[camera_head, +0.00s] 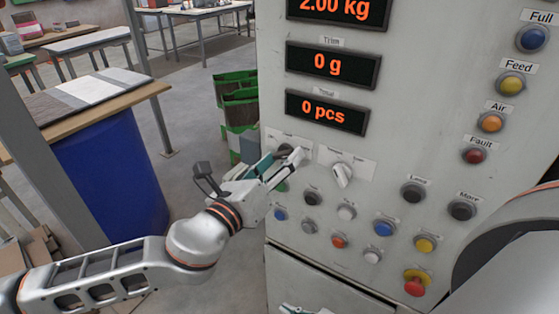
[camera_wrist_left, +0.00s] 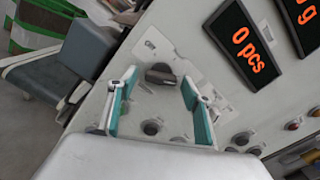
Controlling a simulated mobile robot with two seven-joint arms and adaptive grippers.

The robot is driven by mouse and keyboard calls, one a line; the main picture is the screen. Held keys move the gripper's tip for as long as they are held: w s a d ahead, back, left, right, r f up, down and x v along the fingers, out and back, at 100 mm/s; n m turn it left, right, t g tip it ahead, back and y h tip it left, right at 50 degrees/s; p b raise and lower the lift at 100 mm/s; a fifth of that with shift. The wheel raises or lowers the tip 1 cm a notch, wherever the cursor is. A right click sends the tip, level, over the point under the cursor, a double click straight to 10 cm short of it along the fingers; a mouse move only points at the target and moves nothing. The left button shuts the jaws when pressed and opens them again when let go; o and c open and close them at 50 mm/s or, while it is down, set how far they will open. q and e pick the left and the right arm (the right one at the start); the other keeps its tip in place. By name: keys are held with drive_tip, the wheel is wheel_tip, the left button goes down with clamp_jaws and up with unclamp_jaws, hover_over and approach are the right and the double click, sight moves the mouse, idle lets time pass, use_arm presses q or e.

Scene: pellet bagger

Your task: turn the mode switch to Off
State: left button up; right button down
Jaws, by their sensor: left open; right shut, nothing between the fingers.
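Two rotary knobs sit on pale label plates on the grey machine panel. The dark knob (camera_wrist_left: 160,73) is on the left plate, and it shows between my left fingers in the left wrist view. In the head view my left gripper (camera_head: 284,163) mostly covers it. The white knob (camera_head: 343,175) is on the right plate, to the right of the fingers. The plates' print is too small to read, so I cannot tell which is the mode switch. My left gripper (camera_wrist_left: 159,82) is open around the dark knob; contact is not clear. My right gripper (camera_head: 305,310) is shut and empty, partly cut off at the bottom edge.
Several push buttons lie below the knobs, with a red emergency knob (camera_head: 416,282) at lower right. Lit displays (camera_head: 326,111) are above. Lamps line the right side.

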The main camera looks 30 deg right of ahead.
use_arm(q)
drive_tip(key=c, duration=1.1)
